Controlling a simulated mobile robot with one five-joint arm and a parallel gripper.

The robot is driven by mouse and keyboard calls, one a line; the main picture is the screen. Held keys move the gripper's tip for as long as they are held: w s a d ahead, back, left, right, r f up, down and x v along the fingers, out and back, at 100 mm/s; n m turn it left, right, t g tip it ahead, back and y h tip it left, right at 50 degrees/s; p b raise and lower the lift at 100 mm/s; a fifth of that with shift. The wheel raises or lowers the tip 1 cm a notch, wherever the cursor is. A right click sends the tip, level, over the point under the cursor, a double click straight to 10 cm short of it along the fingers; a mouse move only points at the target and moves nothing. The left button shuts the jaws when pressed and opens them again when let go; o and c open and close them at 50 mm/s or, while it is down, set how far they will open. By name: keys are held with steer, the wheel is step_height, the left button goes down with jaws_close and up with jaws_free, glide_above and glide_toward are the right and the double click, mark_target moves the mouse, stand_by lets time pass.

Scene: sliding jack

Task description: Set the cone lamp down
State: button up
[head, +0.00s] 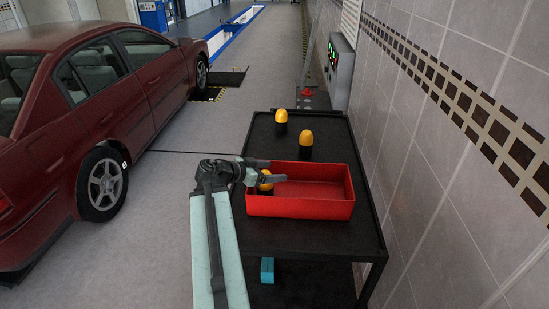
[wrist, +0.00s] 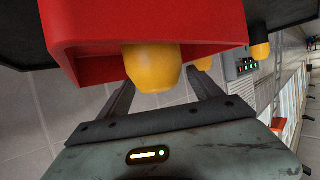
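A cone lamp with a yellow dome (head: 266,181) stands in the left end of the red tray (head: 310,208). In the wrist view its dome (wrist: 151,68) rises past the tray's rim (wrist: 75,35), and the tray wall hides its base. My gripper (head: 268,171) is at the tray's left end, at about rim height. In the wrist view its two fingers (wrist: 162,92) are spread wide, with a gap beside the dome, so it looks open. Two more yellow-domed lamps with black bases stand on the cart behind the tray, one nearer (head: 305,146) and one farther back (head: 281,122).
The black cart (head: 320,237) holds the tray and lamps; its top is clear around them. A tiled wall (head: 430,150) runs close along its right. A red car (head: 100,105) stands to the left across open floor. A teal object (head: 267,270) lies on the cart's lower shelf.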

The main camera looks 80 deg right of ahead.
steer(key=shift+r, duration=0.2)
steer(key=shift+w+a+r+p, duration=0.25)
steer(key=shift+r+p, duration=0.25)
steer(key=shift+p, duration=0.1)
steer(key=shift+w+a+r+p, duration=0.2)
steer(key=shift+r+p, duration=0.25)
steer(key=shift+p, duration=0.1)
steer(key=w+d+p+v, duration=0.1)
steer(key=p+v, duration=0.2)
steer(key=v, duration=0.7)
steer(key=shift+w+a+f, duration=0.15)
steer(key=shift+w+f, duration=0.05)
steer(key=shift+w, duration=0.1)
